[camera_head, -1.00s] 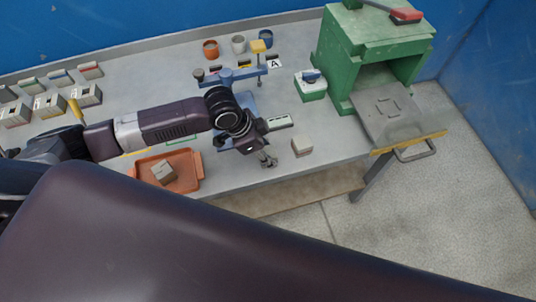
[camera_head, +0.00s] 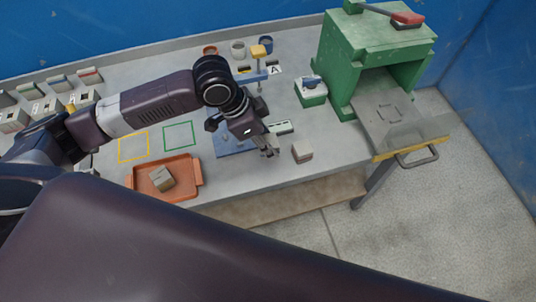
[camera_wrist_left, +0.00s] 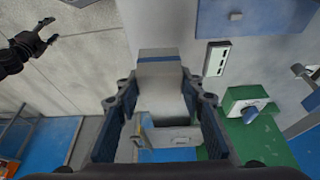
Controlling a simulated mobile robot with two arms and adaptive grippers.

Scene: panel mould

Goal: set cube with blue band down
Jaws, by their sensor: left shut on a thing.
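My left gripper (camera_head: 270,152) is over the front part of the bench. In the left wrist view my left gripper (camera_wrist_left: 160,85) is shut on the cube with blue band (camera_wrist_left: 160,72). The cube sits between the fingertips, its blue stripe near the end away from my wrist. In the head view the held cube is not clear, and I cannot tell whether it touches the bench. My right gripper (camera_wrist_left: 48,32) shows in the wrist view, apart from the bench, with its fingers spread.
A pale block (camera_head: 302,152) stands on the bench right of my left gripper. An orange tray (camera_head: 190,190) holds another block. A green press (camera_head: 345,60), a green switch box (camera_head: 311,93) and a flat white panel (camera_head: 281,127) are nearby. Yellow (camera_head: 120,149) and green (camera_head: 165,138) outlined squares are empty.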

